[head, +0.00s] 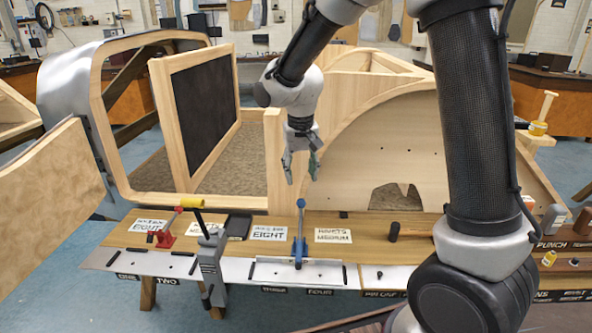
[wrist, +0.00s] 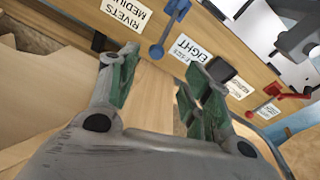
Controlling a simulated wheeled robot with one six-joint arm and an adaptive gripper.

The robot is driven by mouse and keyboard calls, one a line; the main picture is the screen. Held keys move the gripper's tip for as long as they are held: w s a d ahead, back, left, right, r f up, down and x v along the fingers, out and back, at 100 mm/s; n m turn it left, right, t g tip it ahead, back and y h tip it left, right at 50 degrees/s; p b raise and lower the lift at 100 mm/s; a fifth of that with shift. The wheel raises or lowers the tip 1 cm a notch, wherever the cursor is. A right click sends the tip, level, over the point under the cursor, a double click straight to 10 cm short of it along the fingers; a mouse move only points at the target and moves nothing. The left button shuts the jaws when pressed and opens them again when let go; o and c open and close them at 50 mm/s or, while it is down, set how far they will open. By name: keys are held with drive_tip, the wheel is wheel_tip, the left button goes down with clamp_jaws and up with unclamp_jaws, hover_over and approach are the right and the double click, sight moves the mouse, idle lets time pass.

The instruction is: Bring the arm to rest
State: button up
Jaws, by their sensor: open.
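My gripper (head: 301,166) hangs below my arm in the head view, pointing down, in front of the wooden bodyframe (head: 350,150) and above the far edge of the workbench. Its fingers are apart with nothing between them. In the wrist view the two green-padded fingers of my gripper (wrist: 157,90) are spread, with bare pale wood seen between them. My arm reaches in from the right of the head view and bends down to the gripper.
The workbench (head: 375,231) carries a blue-handled tool (head: 299,236), a red tool (head: 167,232), a grey lever tool (head: 210,262), a black-headed hammer (head: 394,232) and paper labels. A wooden door frame with a dark panel (head: 205,112) stands at the left.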

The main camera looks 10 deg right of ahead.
drive_tip(key=s+d+r+t, duration=0.1)
drive_tip(key=s+d+r, duration=0.3)
drive_tip(key=s, duration=0.4)
drive_tip(key=s+d+r+t, duration=0.1)
drive_tip(key=s+d+r, duration=0.3)
drive_tip(key=s+d, duration=0.3)
drive_tip(key=s+d+r, duration=0.5)
drive_tip(key=s+d, duration=0.1)
drive_tip(key=s, duration=0.5)
drive_tip(key=shift+s+t, duration=0.15)
drive_tip(key=shift+t, duration=0.25)
